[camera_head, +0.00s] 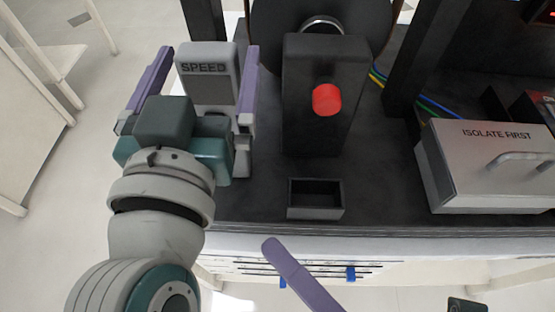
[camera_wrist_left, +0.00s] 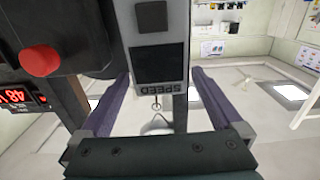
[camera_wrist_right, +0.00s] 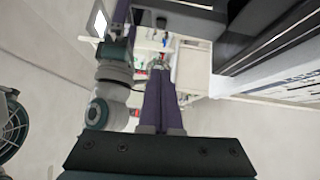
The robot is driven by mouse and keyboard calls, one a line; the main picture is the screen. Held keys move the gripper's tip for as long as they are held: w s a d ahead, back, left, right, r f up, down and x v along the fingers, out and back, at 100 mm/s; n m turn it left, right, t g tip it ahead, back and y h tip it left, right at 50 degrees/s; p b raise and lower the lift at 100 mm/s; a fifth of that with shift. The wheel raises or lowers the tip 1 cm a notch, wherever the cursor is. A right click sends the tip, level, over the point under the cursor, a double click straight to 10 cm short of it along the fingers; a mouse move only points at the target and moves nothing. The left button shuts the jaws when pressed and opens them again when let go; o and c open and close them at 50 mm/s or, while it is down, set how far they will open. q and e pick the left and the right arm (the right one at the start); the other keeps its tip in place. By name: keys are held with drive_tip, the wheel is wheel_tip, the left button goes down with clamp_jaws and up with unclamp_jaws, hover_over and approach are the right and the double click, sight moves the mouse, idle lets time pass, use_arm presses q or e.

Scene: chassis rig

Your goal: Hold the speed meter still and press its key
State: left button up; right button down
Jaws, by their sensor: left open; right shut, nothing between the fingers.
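The speed meter (camera_head: 207,86) is a grey upright box marked SPEED at the left end of the dark bench. In the left wrist view the meter (camera_wrist_left: 159,65) shows a dark screen and a small dark square above it, perhaps the key. My left gripper (camera_head: 203,92) is open, with one purple finger on each side of the meter. Gaps show between fingers and meter in the left wrist view (camera_wrist_left: 163,100). My right gripper (camera_head: 272,247) is shut and empty, in front of the bench's front edge; its fingers lie together in the right wrist view (camera_wrist_right: 159,75).
A black post with a red button (camera_head: 327,99) stands right of the meter. A small open black tray (camera_head: 316,211) lies in front of it. A grey box marked ISOLATE FIRST (camera_head: 490,165) with a handle stands at the right. Dark uprights (camera_head: 420,55) rise behind.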

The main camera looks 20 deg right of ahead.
use_arm(q)
drive_tip(key=v, duration=1.2)
use_arm(e)
drive_tip(key=w+d+r+m+g+h+p, duration=0.2)
drive_tip(key=w+d+m+g+h+p, duration=0.4)
drive_tip(key=m, duration=0.4)
use_arm(q)
drive_tip(key=s+a+r+n+g+y+p, duration=0.1)
drive_tip(key=s+a+r+g+y, duration=0.2)
drive_tip(key=a+g, duration=0.4)
drive_tip(key=s+a+g+y+p, duration=0.2)
drive_tip(key=s+a+g, duration=0.35)
drive_tip(key=a, duration=0.25)
use_arm(e)
drive_tip(key=s+d+r+m+g+h, duration=0.2)
drive_tip(key=s+d+r+m+g, duration=0.45)
drive_tip(key=d+r+m, duration=0.35)
use_arm(q)
wheel_tip(320, 180, up, 38)
drive_tip(key=g+p, duration=0.1)
drive_tip(key=p, duration=3.6)
drive_tip(key=shift+a+n+p, duration=0.2)
drive_tip(key=shift+n+p, duration=0.1)
drive_tip(key=shift+p, duration=0.1)
use_arm(e)
wheel_tip(320, 180, up, 37)
drive_tip(key=s+a+m, duration=0.1)
drive_tip(key=m, duration=0.1)
drive_tip(key=shift+a, duration=0.35)
